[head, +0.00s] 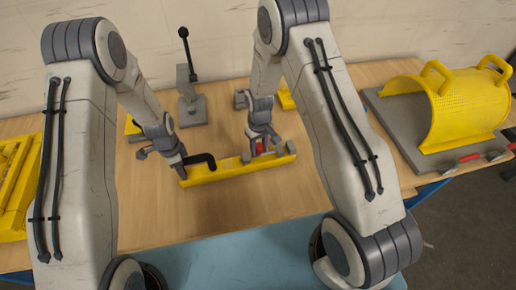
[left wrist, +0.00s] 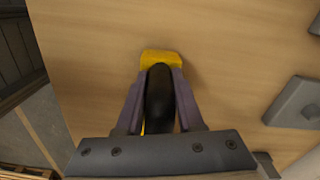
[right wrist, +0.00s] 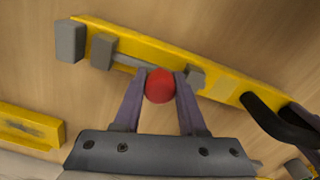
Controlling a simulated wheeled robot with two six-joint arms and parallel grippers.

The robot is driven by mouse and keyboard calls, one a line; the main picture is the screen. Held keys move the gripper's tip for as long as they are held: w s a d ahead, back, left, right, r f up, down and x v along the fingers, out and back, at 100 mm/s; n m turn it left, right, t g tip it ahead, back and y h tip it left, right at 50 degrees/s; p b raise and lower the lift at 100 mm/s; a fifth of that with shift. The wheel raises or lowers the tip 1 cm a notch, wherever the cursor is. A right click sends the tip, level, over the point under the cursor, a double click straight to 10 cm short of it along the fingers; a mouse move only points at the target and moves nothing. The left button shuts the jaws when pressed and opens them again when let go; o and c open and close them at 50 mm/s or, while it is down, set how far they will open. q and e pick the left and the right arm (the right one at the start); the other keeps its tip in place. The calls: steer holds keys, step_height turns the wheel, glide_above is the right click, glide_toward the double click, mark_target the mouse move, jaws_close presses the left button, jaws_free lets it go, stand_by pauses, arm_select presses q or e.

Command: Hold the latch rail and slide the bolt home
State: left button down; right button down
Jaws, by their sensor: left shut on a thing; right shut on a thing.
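The yellow latch rail (head: 228,171) lies on the wooden table; it also shows in the right wrist view (right wrist: 140,50). My left gripper (head: 180,161) is shut on the rail's black handle (head: 204,160), which stands between its fingers in the left wrist view (left wrist: 160,95). My right gripper (head: 261,149) is shut on the red knob (right wrist: 160,86) of the bolt. The grey bolt rod (right wrist: 130,62) runs from near the knob to a grey guide block (right wrist: 103,51). A separate grey end block (right wrist: 70,41) sits at the rail's end, with a gap showing between the two blocks.
A grey stand with a black lever (head: 188,80) is behind the rail. A yellow perforated guard (head: 468,105) on a grey plate is at the right. Yellow parts (head: 15,185) lie at the far left. The table in front of the rail is clear.

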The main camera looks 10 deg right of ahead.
steer(key=d, duration=0.4)
steer(key=shift+w+d, duration=0.1)
steer(key=shift+d, duration=0.2)
arm_select(q)
steer(key=shift+a, duration=0.1)
arm_select(e)
steer(key=shift+c, duration=2.3)
jaws_free()
steer(key=shift+r, duration=0.1)
steer(key=shift+r, duration=0.3)
step_height(320, 180, up, 11)
steer(key=shift+r, duration=0.15)
arm_select(q)
steer(key=shift+c, duration=2.3)
jaws_free()
